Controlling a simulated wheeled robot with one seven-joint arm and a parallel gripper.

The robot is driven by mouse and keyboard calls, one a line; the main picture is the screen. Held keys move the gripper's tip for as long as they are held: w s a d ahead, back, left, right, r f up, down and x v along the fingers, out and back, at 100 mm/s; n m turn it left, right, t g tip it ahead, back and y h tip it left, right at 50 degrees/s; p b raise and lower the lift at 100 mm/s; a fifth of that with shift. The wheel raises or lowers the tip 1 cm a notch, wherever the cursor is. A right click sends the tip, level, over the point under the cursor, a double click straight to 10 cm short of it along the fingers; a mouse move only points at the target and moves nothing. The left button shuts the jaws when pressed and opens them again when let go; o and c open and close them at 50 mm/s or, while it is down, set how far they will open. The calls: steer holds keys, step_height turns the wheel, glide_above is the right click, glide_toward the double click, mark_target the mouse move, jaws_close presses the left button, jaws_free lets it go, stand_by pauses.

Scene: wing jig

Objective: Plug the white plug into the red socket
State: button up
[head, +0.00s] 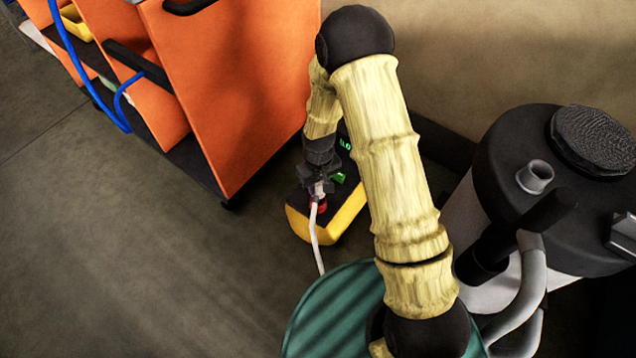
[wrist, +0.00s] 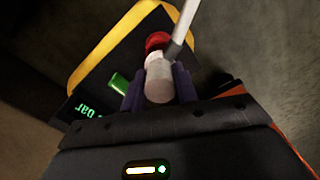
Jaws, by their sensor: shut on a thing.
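My gripper (head: 320,187) is shut on the white plug (wrist: 158,82), with one dark finger on each side of it. The plug's white cable (head: 313,232) hangs down toward the floor; in the wrist view it runs up and right. The red socket (wrist: 158,41) lies straight beyond the plug on a yellow and black unit (head: 340,221). In the wrist view the plug's far end meets the red socket in line; I cannot tell whether it is inserted or just in front. In the head view the red socket (head: 321,206) shows just below my gripper, partly hidden.
A green fitting (wrist: 119,83) sits beside the red socket on the same unit, near a lit green display (wrist: 88,112). An orange cart (head: 240,90) with blue hoses stands left. A black and grey vacuum (head: 510,170) stands right. Floor at lower left is clear.

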steer(key=shift+f+b, duration=0.55)
steer(key=shift+f, duration=0.95)
stand_by(0.6)
steer(key=o, duration=1)
steer(key=shift+r, duration=0.1)
step_height(320, 180, up, 17)
steer(key=p, duration=0.7)
steer(key=shift+r, duration=0.15)
